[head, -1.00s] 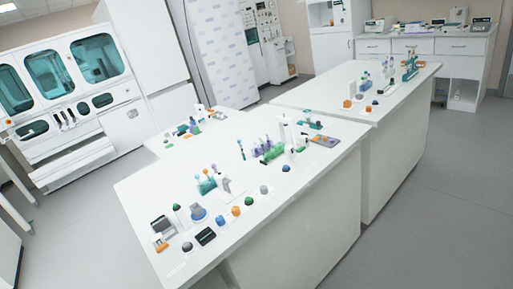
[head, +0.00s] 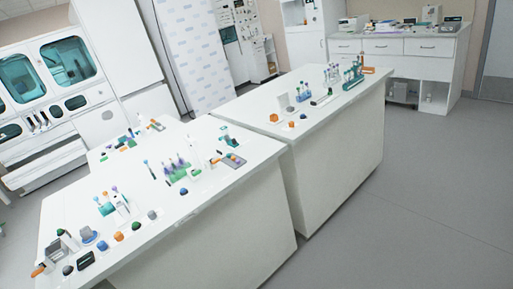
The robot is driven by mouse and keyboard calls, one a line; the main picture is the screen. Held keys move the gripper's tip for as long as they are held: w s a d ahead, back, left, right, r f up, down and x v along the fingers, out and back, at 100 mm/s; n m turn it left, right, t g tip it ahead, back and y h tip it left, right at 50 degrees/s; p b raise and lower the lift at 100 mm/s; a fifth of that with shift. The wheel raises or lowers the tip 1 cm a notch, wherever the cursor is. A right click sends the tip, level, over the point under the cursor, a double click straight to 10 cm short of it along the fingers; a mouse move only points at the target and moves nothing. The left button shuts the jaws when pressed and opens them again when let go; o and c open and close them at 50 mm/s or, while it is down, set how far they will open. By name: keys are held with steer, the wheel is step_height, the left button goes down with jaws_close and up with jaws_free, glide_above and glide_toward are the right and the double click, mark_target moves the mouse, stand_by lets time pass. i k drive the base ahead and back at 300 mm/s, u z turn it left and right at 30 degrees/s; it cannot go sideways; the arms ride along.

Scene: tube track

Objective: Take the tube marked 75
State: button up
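My gripper does not show in the head view. Tubes stand in a green rack (head: 178,175) on the near white bench (head: 215,208). A smaller teal rack (head: 106,208) with tubes stands to its left on the same bench. On the right-hand bench (head: 335,105), a teal rack (head: 353,80) holds tubes near the far end, and more tubes (head: 331,75) stand just left of it. The tubes are too small for any number to be read, so I cannot tell which is marked 75.
Coloured caps (head: 136,226) lie along the near bench's front edge. Open grey floor (head: 430,170) lies to the right. A cabinet with glass windows (head: 70,62) stands at left, and a drawer counter (head: 400,46) at the back.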

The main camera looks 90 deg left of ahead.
mark_target(145, 161)
steer(key=i, duration=1)
steer(key=u, duration=3.7)
steer(key=i, duration=1.65)
steer(key=z, duration=0.05)
